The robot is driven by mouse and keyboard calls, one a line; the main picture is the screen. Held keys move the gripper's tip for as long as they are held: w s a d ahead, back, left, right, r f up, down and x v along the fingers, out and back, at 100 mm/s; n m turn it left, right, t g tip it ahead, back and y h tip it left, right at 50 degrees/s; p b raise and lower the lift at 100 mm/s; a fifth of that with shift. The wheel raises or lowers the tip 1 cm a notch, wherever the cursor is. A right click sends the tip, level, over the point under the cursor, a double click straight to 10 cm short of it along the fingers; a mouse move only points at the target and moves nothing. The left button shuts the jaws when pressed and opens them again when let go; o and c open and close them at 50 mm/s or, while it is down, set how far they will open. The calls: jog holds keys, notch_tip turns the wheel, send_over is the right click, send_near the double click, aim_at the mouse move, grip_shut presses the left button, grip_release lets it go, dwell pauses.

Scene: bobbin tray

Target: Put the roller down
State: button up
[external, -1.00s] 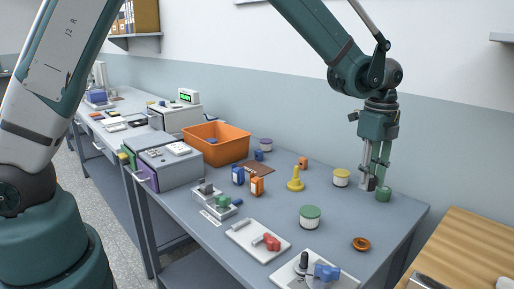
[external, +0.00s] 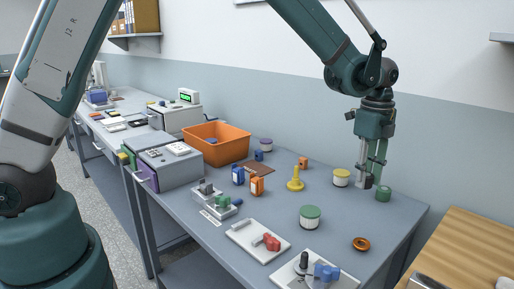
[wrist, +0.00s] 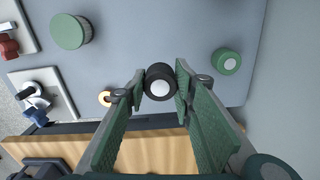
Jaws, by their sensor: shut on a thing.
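The roller (wrist: 160,82) is a short black cylinder with a white round end face in the wrist view. My gripper (wrist: 158,92) is shut on it, with one finger on each side. In the external view my gripper (external: 371,180) is low over the right far part of the grey bench (external: 330,262), and the roller (external: 364,182) shows as a small dark shape at its fingertips. I cannot tell whether the roller touches the bench top.
A small green cylinder (external: 383,194) stands just right of the fingers. A yellow-topped spool (external: 341,178) stands to the left. A green-topped spool (external: 309,217) and an orange ring (external: 360,244) are nearer the front. Bare bench lies between them.

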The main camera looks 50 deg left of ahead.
jog(key=w+a, duration=0.1)
jog(key=a, duration=1.9)
send_over(273, 176)
jog(key=shift+s+d+r, duration=0.1)
jog(key=shift+r, duration=0.05)
jog(key=shift+f, duration=3.1)
jog(key=shift+f, duration=1.9)
jog(key=shift+f+b, duration=0.15)
jog(key=shift+b, duration=0.15)
